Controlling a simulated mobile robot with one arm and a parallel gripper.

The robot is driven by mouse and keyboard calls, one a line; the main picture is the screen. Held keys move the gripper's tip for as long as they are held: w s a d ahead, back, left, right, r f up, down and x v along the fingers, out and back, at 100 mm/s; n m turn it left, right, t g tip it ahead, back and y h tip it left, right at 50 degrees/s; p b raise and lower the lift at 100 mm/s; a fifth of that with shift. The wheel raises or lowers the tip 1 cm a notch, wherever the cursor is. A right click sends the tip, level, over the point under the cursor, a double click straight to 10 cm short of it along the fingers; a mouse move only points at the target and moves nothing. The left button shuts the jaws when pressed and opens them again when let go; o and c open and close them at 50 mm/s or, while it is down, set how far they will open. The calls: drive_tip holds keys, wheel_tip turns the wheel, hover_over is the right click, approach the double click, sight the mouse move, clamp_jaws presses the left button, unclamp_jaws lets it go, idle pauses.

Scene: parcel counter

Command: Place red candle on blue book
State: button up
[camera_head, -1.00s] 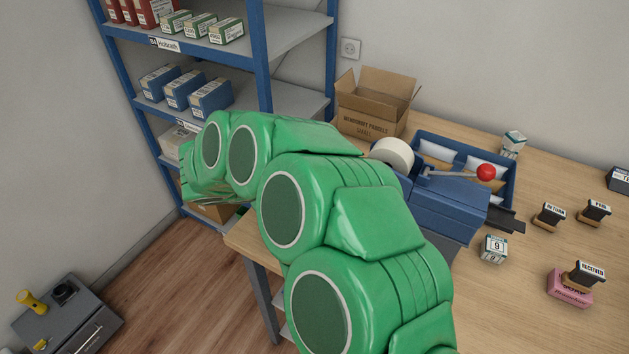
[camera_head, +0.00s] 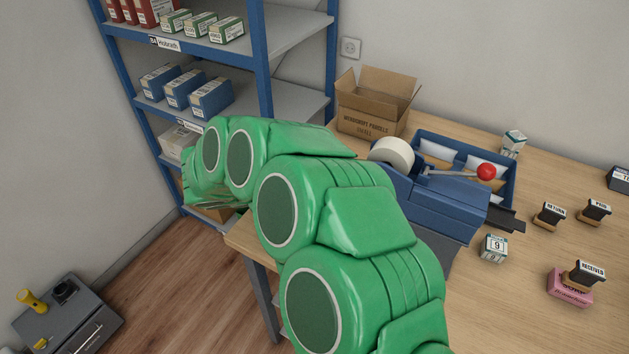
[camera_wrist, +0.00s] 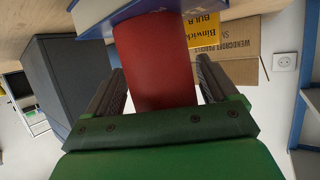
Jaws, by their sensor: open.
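The red candle (camera_wrist: 156,70) stands between the fingers of my gripper (camera_wrist: 161,72) in the wrist view, which is upside down, with the wooden top along its upper edge. The fingers are open, one on each side of the candle, with narrow gaps visible. The blue book (camera_wrist: 98,27) lies at the candle's base end, and the candle appears to rest on it; the exact contact is partly hidden by the candle. In the head view my green arm hides the candle and the book, and my fingers cannot be made out clearly.
In the wrist view, a yellow bulb box (camera_wrist: 202,32) and a cardboard box (camera_wrist: 238,50) are close behind the candle, and a dark grey cabinet-like block (camera_wrist: 65,80) is at left. In the head view, a blue tape dispenser (camera_head: 435,205) and several stamps occupy the counter (camera_head: 505,300).

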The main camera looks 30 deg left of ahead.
drive_tip(key=v, duration=0.7)
drive_tip(key=shift+s+a+r, duration=0.15)
drive_tip(key=shift+s+a, duration=0.05)
